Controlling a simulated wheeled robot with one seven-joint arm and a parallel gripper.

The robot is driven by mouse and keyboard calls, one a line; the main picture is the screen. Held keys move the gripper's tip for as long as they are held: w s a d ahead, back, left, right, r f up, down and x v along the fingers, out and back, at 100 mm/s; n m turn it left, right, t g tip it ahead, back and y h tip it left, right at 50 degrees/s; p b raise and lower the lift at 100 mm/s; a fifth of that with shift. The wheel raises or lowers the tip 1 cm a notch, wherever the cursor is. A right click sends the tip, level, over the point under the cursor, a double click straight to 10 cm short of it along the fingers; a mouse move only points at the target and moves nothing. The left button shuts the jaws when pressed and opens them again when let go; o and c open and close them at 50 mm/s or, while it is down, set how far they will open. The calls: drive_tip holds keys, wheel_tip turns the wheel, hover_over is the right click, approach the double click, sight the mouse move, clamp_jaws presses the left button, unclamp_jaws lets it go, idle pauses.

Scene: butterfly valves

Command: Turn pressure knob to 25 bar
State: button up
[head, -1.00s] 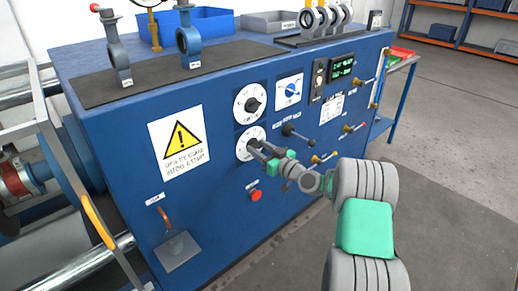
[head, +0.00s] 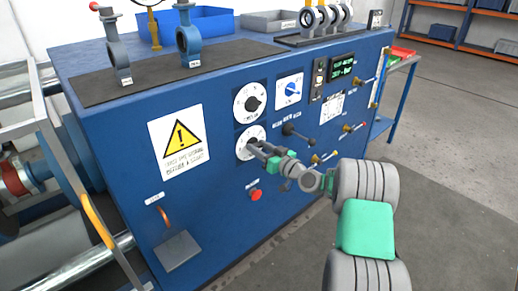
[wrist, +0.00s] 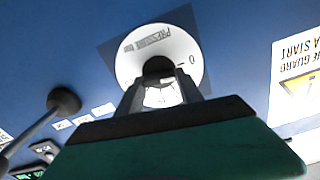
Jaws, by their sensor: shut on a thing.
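The pressure knob is the dark knob (wrist: 158,67) at the centre of a white round dial (wrist: 182,42), whose wording reads "PRESSURE BAR" upside down in the wrist view. In the head view this is the lower white dial (head: 243,150) on the blue panel's front. My gripper (head: 256,147) reaches it from the lower right. In the wrist view my gripper's two fingers (wrist: 160,88) are shut on the knob, one on each side. The fingers hide part of the dial, and I cannot read the knob's setting.
Another white dial (head: 250,103) sits just above, with a blue switch (head: 290,90) to its right. A black-knobbed lever (head: 289,130) is close to the right of my gripper. A red button (head: 256,194) is below. A green-lettered display (head: 342,67) is too small to read surely.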

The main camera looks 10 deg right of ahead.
drive_tip(key=m, duration=0.9)
drive_tip(key=shift+w+d+f, duration=0.1)
drive_tip(key=m+p, duration=0.2)
drive_tip(key=m, duration=0.2)
drive_tip(key=shift+m, duration=0.3)
drive_tip(key=m+p, duration=0.1)
drive_tip(key=m, duration=0.2)
drive_tip(key=shift+f+m, duration=0.1)
drive_tip(key=shift+m, duration=0.2)
drive_tip(key=m+p, duration=0.2)
drive_tip(key=m, duration=0.2)
drive_tip(key=shift+f+m, duration=0.1)
drive_tip(key=shift+m, duration=0.2)
drive_tip(key=m+p, duration=0.1)
drive_tip(key=m, duration=0.3)
drive_tip(key=shift+f+p, duration=0.1)
drive_tip(key=shift+p, duration=0.3)
drive_tip(key=shift+f+m+p, duration=0.15)
drive_tip(key=shift+m+p, duration=1.15)
drive_tip(key=shift+m, duration=2.9)
